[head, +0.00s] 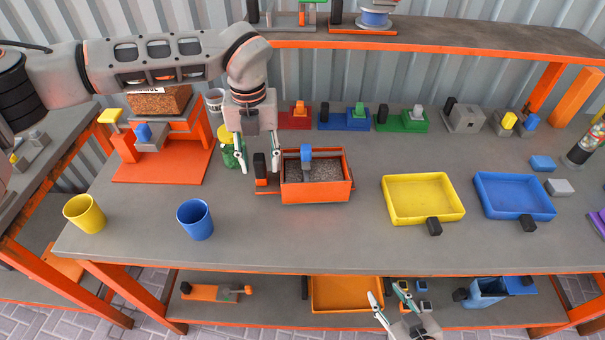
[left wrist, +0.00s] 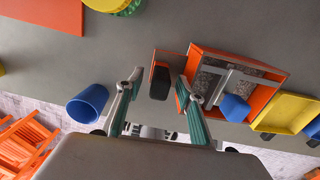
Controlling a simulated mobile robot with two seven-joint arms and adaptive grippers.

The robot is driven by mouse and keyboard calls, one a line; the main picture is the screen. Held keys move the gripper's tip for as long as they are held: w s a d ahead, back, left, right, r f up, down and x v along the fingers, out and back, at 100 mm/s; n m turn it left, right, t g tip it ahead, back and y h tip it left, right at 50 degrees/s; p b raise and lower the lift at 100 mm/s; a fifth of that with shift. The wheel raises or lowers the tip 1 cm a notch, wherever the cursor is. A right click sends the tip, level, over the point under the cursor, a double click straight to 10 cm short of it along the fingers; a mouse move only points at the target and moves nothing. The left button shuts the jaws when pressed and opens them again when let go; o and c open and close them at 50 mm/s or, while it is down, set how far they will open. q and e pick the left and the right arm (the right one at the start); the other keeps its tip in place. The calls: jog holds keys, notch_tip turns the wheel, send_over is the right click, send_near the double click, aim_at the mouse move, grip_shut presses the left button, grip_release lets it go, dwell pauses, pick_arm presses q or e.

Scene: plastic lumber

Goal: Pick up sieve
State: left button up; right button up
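The sieve appears to be the orange rectangular box (head: 317,198) with grey granules inside, standing on the table. A black upright handle (head: 260,166) is at its left end; it also shows in the left wrist view (left wrist: 160,82). A grey tool with a blue block (head: 306,152) lies across the box. My left gripper (head: 258,160) points down with open fingers on either side of the handle. In the left wrist view its fingertips (left wrist: 159,84) show gaps to the handle. My right gripper (head: 385,293) is open and empty in front of the table's front edge.
A blue cup (head: 196,220) and a yellow cup (head: 84,214) stand at the front left. Yellow (head: 391,205) and blue (head: 483,203) trays lie to the right. An orange stand (head: 160,170) is at the left.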

pick_arm(q)
grip_shut()
jog(key=shift+r, duration=0.1)
jog(key=shift+r, duration=0.1)
pick_arm(e)
jog(key=shift+f, duration=0.1)
